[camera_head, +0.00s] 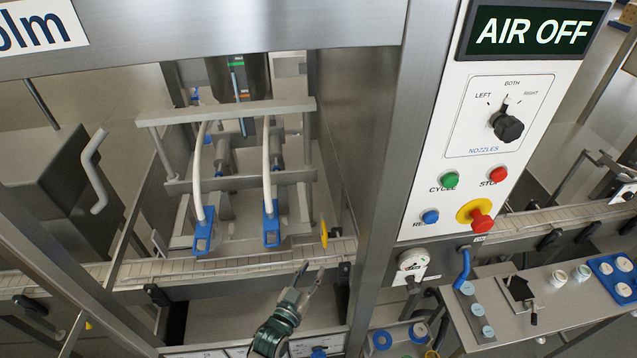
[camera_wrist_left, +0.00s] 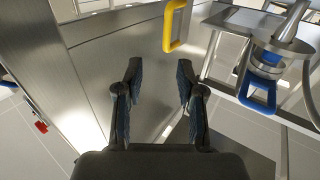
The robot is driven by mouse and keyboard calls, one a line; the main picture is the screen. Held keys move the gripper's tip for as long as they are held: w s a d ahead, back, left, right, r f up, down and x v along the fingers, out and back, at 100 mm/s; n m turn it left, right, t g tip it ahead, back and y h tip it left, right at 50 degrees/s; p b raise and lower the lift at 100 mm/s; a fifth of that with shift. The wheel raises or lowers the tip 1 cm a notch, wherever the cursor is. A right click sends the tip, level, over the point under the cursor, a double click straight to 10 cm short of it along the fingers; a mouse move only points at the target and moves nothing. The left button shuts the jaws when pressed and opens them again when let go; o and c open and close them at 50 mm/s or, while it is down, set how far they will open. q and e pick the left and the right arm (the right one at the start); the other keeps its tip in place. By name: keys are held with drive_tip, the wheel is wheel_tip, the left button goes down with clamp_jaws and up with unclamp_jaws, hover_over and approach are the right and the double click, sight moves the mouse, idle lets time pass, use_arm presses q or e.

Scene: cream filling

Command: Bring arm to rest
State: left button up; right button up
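My left gripper (camera_head: 308,274) is in the lower middle of the head view, in front of the steel machine frame. It points up toward the conveyor belt (camera_head: 220,268). In the left wrist view, its two dark fingers (camera_wrist_left: 155,100) stand apart with nothing between them, so it is open and empty. A yellow handle (camera_wrist_left: 174,26) lies beyond the fingertips there, apart from them. It also shows in the head view (camera_head: 324,235), above the gripper. My right gripper is not in view.
Two nozzles with blue clamps (camera_head: 203,230) hang over the belt. The control panel (camera_head: 490,150) reads AIR OFF and has several buttons and a black selector knob (camera_head: 507,126). A steel side table (camera_head: 550,305) with small cups stands at the right. A steel post (camera_head: 395,190) stands right of my gripper.

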use_arm(q)
drive_tip(key=s+a+f+n+g+y, duration=0.1)
drive_tip(key=s+a+f+g+y, duration=0.1)
drive_tip(key=s+a+f+g, duration=0.5)
drive_tip(key=s+a+f+n+g+y, duration=0.1)
drive_tip(key=s+a+f+g+y, duration=0.25)
drive_tip(key=s, duration=0.65)
drive_tip(key=s+a+f+g+y, duration=0.1)
drive_tip(key=s+a+f+g, duration=0.2)
drive_tip(key=s+a+f, duration=0.5)
drive_tip(key=s+d+f+g+b, duration=0.1)
drive_tip(key=s+f+b, duration=0.1)
drive_tip(key=f, duration=1.3)
drive_tip(key=s+f+b, duration=0.1)
drive_tip(key=s+f, duration=0.1)
drive_tip(key=f, duration=1.3)
drive_tip(key=s+a+f+g+b, duration=0.1)
drive_tip(key=s+a+f+b, duration=0.1)
drive_tip(key=s+f, duration=1.3)
drive_tip(key=shift+s+a+f, duration=0.2)
drive_tip(key=shift+s+a, duration=0.2)
drive_tip(key=shift+s, duration=0.2)
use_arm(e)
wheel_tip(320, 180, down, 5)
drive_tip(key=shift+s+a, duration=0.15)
use_arm(q)
drive_tip(key=shift+y, duration=0.25)
